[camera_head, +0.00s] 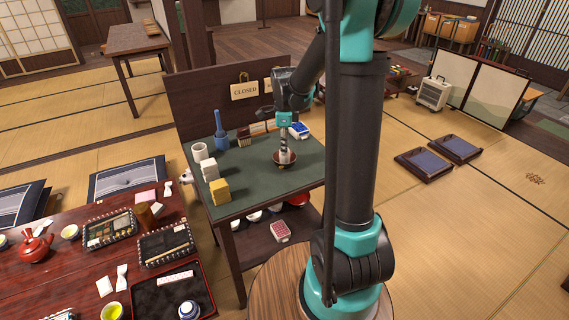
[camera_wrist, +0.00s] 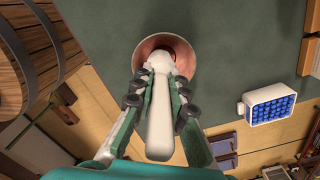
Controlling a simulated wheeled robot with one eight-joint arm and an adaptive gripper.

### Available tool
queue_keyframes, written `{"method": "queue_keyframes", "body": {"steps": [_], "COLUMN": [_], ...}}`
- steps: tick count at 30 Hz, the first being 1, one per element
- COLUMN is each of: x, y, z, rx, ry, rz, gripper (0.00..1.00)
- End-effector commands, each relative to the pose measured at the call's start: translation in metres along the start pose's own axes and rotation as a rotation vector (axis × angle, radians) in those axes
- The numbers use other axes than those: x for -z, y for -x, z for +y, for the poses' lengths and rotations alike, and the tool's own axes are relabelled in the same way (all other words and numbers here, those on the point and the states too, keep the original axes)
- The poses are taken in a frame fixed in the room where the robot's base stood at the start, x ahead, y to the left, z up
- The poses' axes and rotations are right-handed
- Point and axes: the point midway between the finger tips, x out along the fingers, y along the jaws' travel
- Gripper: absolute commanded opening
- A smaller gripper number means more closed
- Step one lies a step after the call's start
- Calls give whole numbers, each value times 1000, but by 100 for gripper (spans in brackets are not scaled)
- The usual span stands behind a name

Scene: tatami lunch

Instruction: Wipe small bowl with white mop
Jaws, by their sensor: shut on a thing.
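The small bowl (camera_head: 277,160) is reddish-brown and stands on the green top of the side table. In the wrist view the bowl (camera_wrist: 187,45) lies just beyond my fingertips. My gripper (camera_head: 284,148) is above the bowl, pointing down. In the wrist view my gripper (camera_wrist: 160,88) is shut on the handle of the white mop (camera_wrist: 160,125). The mop's far end reaches inside the bowl's rim. Whether it touches the bowl's inner surface is hard to tell.
The green tabletop (camera_head: 250,185) also bears a blue bottle-like thing (camera_head: 220,135), a white cup (camera_head: 199,152), a yellow block (camera_head: 219,190) and a blue-and-white box (camera_head: 299,130). A low red table (camera_head: 85,285) with trays stands at left.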

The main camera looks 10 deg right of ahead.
Motion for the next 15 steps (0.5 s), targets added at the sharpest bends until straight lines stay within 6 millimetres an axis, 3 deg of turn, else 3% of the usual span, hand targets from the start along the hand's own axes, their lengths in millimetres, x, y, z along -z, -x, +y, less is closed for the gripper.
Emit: {"method": "queue_keyframes", "body": {"steps": [15], "x": [0], "y": [0], "z": [0], "rx": [-1], "ry": [17], "rz": [0], "gripper": [0]}}
